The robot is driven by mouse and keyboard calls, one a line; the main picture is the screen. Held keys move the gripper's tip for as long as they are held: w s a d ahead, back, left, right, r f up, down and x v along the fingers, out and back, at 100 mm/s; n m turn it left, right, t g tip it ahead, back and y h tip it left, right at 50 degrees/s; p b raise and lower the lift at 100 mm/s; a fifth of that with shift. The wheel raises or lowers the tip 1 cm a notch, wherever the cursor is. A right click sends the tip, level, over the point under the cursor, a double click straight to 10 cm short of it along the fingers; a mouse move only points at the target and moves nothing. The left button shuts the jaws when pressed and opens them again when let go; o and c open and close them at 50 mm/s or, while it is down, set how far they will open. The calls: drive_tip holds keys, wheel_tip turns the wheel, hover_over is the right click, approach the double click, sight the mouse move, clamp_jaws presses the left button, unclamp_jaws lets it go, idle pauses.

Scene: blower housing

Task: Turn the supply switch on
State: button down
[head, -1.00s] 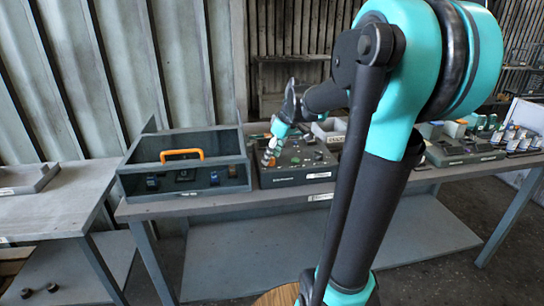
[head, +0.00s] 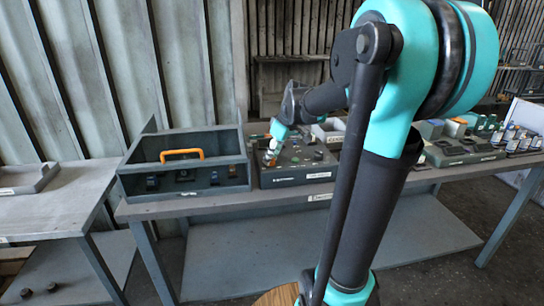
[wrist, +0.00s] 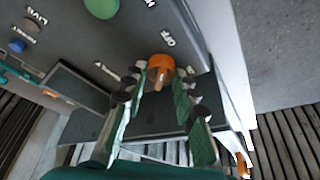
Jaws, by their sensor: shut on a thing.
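The orange switch knob (wrist: 160,66) sits on the dark grey control panel in the wrist view, beside a white "OFF" label (wrist: 168,40). More white lettering lies around it, too small to read surely. My gripper (wrist: 157,84) has its two green-padded fingers on either side of the knob, shut on it. Which way the knob points is not clear. In the head view my gripper (head: 271,154) is low at the left end of the control panel box (head: 300,178), and the knob there is mostly hidden.
A green button (wrist: 101,6) and a blue button (wrist: 17,45) are on the same panel. A grey open box with an orange handle (head: 182,155) stands close left on the workbench (head: 225,205). More switch boxes (head: 465,150) stand to the right.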

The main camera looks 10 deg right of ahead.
drive_tip(key=shift+m, duration=0.3)
drive_tip(key=m, duration=0.1)
drive_tip(key=m+h, duration=0.1)
drive_tip(key=m, duration=0.1)
drive_tip(key=shift+s+a+m+t, duration=0.1)
drive_tip(key=shift+a+m+t, duration=0.05)
drive_tip(key=shift+m+t, duration=0.2)
drive_tip(key=m+h, duration=0.1)
drive_tip(key=m, duration=0.1)
drive_tip(key=m+h, duration=0.1)
drive_tip(key=m, duration=0.1)
drive_tip(key=shift+a+m+t, duration=0.1)
drive_tip(key=shift+m+t, duration=0.15)
drive_tip(key=shift+t, duration=0.1)
drive_tip(key=m+h, duration=0.1)
drive_tip(key=m, duration=0.3)
drive_tip(key=shift+a+h, duration=0.1)
drive_tip(key=shift+h, duration=0.3)
drive_tip(key=shift+m+g+h, duration=0.3)
drive_tip(key=shift+m+g, duration=0.05)
drive_tip(key=shift+m, duration=0.9)
drive_tip(key=shift+m+g+h, duration=0.3)
drive_tip(key=shift+m+g, duration=0.05)
drive_tip(key=shift+m, duration=0.9)
drive_tip(key=c, duration=1.2)
unclamp_jaws()
